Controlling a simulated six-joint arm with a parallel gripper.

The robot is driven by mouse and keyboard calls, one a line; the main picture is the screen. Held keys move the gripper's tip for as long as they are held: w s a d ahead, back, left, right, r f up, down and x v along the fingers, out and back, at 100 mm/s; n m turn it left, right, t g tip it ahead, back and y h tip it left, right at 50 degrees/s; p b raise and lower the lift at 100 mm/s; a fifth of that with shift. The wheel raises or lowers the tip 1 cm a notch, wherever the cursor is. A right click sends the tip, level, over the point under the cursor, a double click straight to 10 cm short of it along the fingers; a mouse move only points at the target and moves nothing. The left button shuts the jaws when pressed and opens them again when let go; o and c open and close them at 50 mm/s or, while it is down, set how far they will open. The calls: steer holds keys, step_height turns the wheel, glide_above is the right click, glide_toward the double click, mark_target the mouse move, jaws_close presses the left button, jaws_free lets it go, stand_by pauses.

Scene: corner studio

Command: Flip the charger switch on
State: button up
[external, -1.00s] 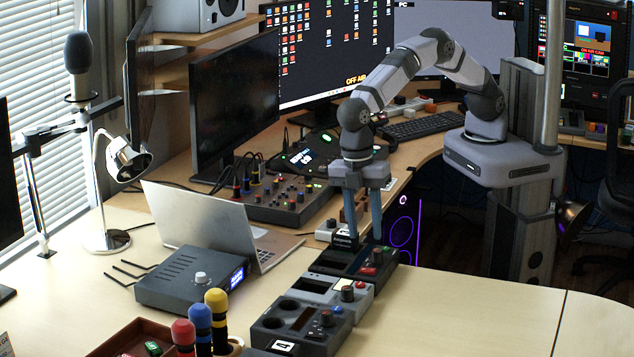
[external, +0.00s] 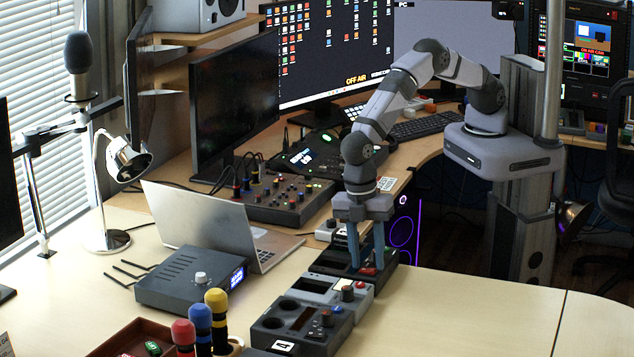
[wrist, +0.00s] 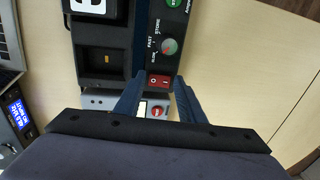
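The charger (external: 326,264) is a dark box in the row of modules on the desk. In the wrist view it has a dial marked FAST, STORE and SLOW (wrist: 169,46) and a red rocker switch (wrist: 158,81) marked 0 and I. A red part of the charger also shows in the external view (external: 368,271). My gripper (external: 367,268) is low over the charger, pointing down. Its blue fingers are apart with nothing held; in the wrist view (wrist: 159,80) the switch shows between the fingertips. I cannot tell whether a finger touches it, or its tilt.
A grey module (external: 335,291) and another dark module (external: 300,322) adjoin the charger toward the front. A laptop (external: 205,222) and a dark box with a blue display (external: 190,279) stand to the left. The desk right of the row (external: 470,310) is clear.

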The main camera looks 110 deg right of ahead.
mark_target(370, 269)
steer(key=shift+f, duration=0.1)
steer(key=c, duration=0.8)
steer(key=shift+o, duration=0.2)
steer(key=shift+s+a+t+h, duration=0.15)
steer(key=shift+a+t+h, duration=0.05)
steer(key=shift+t+h, duration=0.3)
steer(key=o, duration=0.8)
steer(key=shift+c, duration=0.2)
step_height(370, 269, up, 8)
steer(key=b, duration=0.2)
steer(key=shift+f, duration=0.25)
